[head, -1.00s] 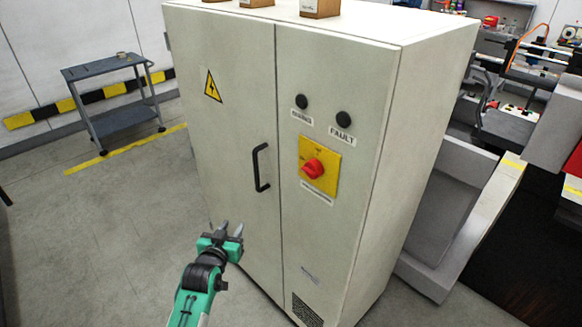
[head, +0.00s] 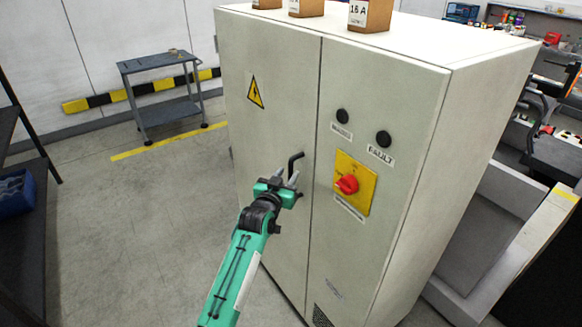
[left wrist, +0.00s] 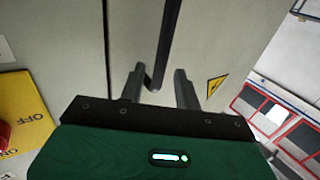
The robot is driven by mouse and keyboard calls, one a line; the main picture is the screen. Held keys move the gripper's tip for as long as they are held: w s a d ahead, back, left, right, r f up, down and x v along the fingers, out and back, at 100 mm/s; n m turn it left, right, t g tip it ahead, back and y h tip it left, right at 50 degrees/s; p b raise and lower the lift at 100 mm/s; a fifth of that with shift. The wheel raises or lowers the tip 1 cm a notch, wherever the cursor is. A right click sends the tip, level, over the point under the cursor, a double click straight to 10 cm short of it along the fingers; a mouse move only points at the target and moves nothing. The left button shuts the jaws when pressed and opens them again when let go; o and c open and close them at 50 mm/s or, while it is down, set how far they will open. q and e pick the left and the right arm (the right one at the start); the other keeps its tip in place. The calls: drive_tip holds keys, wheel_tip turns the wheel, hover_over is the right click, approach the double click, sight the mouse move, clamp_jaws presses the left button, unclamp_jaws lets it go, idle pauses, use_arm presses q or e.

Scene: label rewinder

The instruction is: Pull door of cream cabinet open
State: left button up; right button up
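The cream cabinet (head: 395,130) stands in the middle of the head view, its left door (head: 270,115) shut, with a yellow warning triangle (head: 256,92) on it. A black bar handle (head: 295,163) is near the door's right edge; its lower part is hidden behind my left gripper. My left gripper (head: 285,181) is at the handle. In the left wrist view its two fingers (left wrist: 163,82) are apart, with the handle (left wrist: 164,40) running between them. I see no closed grip; whether a finger touches the bar I cannot tell. My right gripper is out of view.
A yellow panel with a red rotary switch (head: 347,184) is right of the handle. Small boxes (head: 369,14) stand on the cabinet top. A grey trolley (head: 160,90) is at the back left, a dark shelf (head: 30,200) at the left edge. The floor left of the cabinet is clear.

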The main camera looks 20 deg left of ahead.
sight(290, 171)
use_arm(q)
drive_tip(key=shift+w+d, duration=0.15)
drive_tip(key=shift+w, duration=1.6)
clamp_jaws()
